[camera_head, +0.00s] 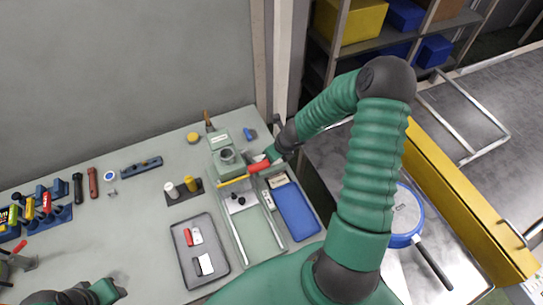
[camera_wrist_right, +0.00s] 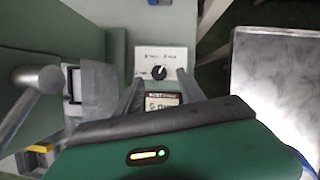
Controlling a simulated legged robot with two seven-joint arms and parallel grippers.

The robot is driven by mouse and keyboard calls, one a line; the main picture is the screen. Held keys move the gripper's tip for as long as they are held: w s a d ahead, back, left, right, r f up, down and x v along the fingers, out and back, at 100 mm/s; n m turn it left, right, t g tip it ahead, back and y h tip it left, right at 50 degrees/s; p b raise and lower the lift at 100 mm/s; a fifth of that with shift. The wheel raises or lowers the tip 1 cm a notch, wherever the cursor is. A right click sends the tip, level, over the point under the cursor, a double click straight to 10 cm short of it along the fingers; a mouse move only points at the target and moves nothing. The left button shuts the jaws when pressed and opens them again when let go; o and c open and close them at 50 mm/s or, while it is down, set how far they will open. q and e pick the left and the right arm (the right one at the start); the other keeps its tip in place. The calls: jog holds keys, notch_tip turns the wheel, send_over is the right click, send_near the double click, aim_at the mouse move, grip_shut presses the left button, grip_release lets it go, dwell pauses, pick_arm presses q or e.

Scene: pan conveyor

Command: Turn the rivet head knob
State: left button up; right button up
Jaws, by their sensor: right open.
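The rivet head knob (camera_wrist_right: 158,72) is a small black dial with a white mark on a white panel (camera_wrist_right: 148,58) in the right wrist view. A small display (camera_wrist_right: 161,101) sits just below it. My right gripper (camera_wrist_right: 158,80) is open, with one finger on each side of the knob in this view; contact cannot be told. In the head view, my right gripper (camera_head: 272,155) is at the right side of the green riveting machine (camera_head: 228,160), and the knob is not visible there. My left gripper (camera_head: 118,288) is low at the left, its fingers unclear.
A grey tray (camera_head: 183,262) with small parts and a blue tray (camera_head: 297,212) lie on the bench. A blue-rimmed pan (camera_head: 405,215) is at the right. The bench's lower left middle is clear.

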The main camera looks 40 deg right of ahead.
jog(key=p+v, duration=0.7)
jog(key=v, duration=0.6)
jog(key=shift+r, duration=0.2)
jog(key=shift+f, duration=0.1)
jog(key=shift+s, duration=0.1)
